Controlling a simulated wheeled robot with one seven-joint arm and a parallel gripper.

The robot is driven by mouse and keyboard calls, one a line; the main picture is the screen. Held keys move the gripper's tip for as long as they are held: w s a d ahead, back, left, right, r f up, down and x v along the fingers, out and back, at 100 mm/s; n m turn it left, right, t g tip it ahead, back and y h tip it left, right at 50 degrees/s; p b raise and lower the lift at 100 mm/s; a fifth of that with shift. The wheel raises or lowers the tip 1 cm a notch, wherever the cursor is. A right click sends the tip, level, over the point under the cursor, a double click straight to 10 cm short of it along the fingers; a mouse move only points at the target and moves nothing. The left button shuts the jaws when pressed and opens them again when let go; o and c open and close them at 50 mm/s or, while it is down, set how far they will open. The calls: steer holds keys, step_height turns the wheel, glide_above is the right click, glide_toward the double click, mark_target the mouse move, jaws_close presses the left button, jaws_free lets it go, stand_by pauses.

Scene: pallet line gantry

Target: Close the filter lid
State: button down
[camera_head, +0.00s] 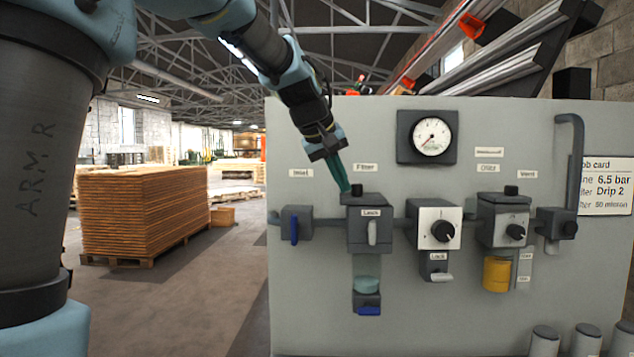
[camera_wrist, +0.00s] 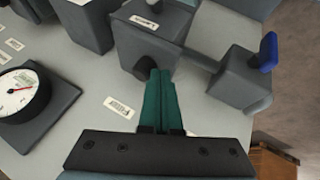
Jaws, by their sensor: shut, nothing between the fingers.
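I cannot tell whether the lid is fully seated. My gripper (camera_head: 345,188) reaches down from above, its teal fingers together and empty, with the tips at the knob. In the wrist view the fingertips (camera_wrist: 160,73) overlap the knob (camera_wrist: 146,66); contact is unclear.
The inlet valve (camera_head: 298,222) with a blue handle is left of the filter. The regulator (camera_head: 434,228) and the oiler (camera_head: 503,220) are to its right, on the same pipe. A pressure gauge (camera_head: 432,136) is above. The grey panel (camera_head: 318,310) below is mostly clear.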

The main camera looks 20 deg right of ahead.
steer(key=shift+s+d+r, duration=0.1)
steer(key=shift+s+d, duration=0.15)
steer(key=shift+d, duration=0.25)
steer(key=shift+s+d, duration=0.25)
steer(key=shift+d, duration=0.25)
steer(key=shift+s, duration=0.1)
